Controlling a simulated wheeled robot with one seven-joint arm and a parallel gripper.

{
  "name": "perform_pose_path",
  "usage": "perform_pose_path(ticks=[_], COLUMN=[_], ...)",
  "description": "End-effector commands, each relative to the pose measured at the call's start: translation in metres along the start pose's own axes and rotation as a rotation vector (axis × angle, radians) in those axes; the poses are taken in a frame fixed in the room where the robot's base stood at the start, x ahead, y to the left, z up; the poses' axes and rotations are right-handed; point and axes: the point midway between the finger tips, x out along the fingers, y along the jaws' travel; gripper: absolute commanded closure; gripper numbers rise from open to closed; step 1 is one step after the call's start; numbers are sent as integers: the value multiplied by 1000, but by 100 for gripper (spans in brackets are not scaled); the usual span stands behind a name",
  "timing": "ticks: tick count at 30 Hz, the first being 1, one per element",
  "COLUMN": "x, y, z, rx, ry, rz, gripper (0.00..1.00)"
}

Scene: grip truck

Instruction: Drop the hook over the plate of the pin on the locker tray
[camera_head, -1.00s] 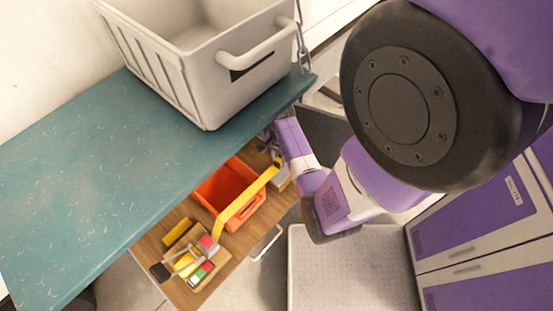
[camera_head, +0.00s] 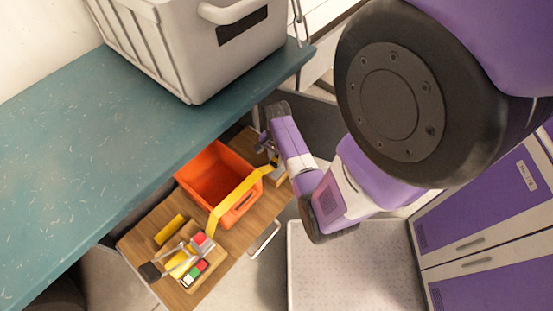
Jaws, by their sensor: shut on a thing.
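The locker tray (camera_head: 237,241) is a wooden pull-out surface below the teal counter. A yellow strap (camera_head: 232,205) runs from a ratchet-like metal fitting (camera_head: 183,258) at its lower left, over an orange bin, to its upper right end. My gripper (camera_head: 268,148) is at that end, beside the counter edge, and is shut on what appears to be the hook on the strap's end. The hook itself is too small and hidden to make out. A small block (camera_head: 279,178) sits just below my gripper, probably the pin's mount. The pin and its plate cannot be told apart.
The orange bin (camera_head: 205,177) stands on the tray under the strap. The teal counter (camera_head: 90,150) overhangs the tray's upper left side and carries a grey tote (camera_head: 190,62). A metal handle (camera_head: 265,240) juts from the tray's right edge. Purple lockers (camera_head: 480,228) stand at right.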

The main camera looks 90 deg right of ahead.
Motion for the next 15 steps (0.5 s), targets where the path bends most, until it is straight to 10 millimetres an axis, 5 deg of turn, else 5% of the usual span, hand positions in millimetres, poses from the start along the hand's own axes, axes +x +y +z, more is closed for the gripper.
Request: perform_pose_path(ticks=[15], x=[31], y=[0], z=[0], rx=[0], ry=[0], rz=[-1], gripper=[100])
